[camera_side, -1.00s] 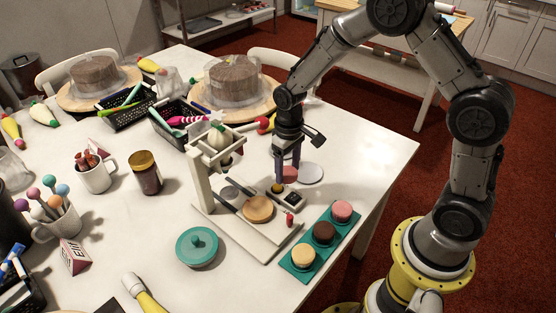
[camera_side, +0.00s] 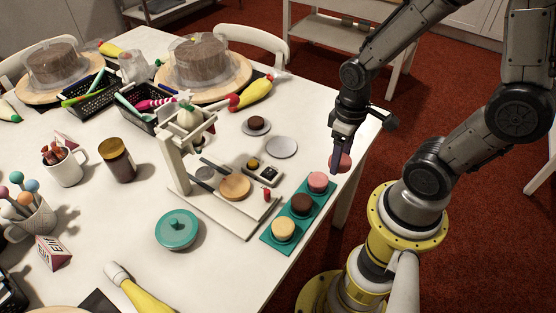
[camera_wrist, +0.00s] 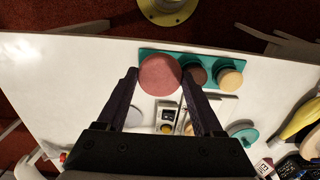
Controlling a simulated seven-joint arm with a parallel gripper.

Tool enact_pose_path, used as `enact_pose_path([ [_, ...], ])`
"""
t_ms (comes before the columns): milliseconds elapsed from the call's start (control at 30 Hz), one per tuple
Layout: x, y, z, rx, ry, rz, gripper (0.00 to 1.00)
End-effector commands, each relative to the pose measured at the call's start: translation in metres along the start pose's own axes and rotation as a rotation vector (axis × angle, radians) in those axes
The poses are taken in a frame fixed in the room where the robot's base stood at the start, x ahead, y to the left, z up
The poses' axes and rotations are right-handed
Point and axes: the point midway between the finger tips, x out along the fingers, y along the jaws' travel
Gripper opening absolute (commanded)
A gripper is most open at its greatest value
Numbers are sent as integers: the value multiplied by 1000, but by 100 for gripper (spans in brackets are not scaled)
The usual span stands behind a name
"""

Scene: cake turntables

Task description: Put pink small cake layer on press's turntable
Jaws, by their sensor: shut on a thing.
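My gripper (camera_side: 337,160) is shut on a pink cake layer (camera_side: 342,166) and holds it above the table by the right edge. In the wrist view the held pink layer (camera_wrist: 160,75) sits between the fingertips of my gripper (camera_wrist: 160,77). The press (camera_side: 178,165) stands left of my gripper, with a round tan turntable (camera_side: 235,187) on its white base. Another pink layer (camera_side: 318,181) stands in the back slot of the teal tray (camera_side: 269,238). The wrist view does not clearly show that second pink layer.
The tray also holds a brown layer (camera_side: 302,204) and a yellow layer (camera_side: 283,229). A bare white plate (camera_side: 281,147) and a small plate with a brown piece (camera_side: 256,123) lie behind the press.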

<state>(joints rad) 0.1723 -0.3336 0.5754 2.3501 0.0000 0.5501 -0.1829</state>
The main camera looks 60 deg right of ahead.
Motion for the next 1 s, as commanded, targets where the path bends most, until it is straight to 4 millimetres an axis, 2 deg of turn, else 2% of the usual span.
enact_pose_path([
  [167, 6, 6, -20, 12, -5, -1, 42],
  [533, 41, 21, -95, 11, -5, -1, 42],
  [800, 82, 27, -127, 11, -2, 0, 42],
  [1000, 91, 28, -136, 11, 0, 0, 42],
])
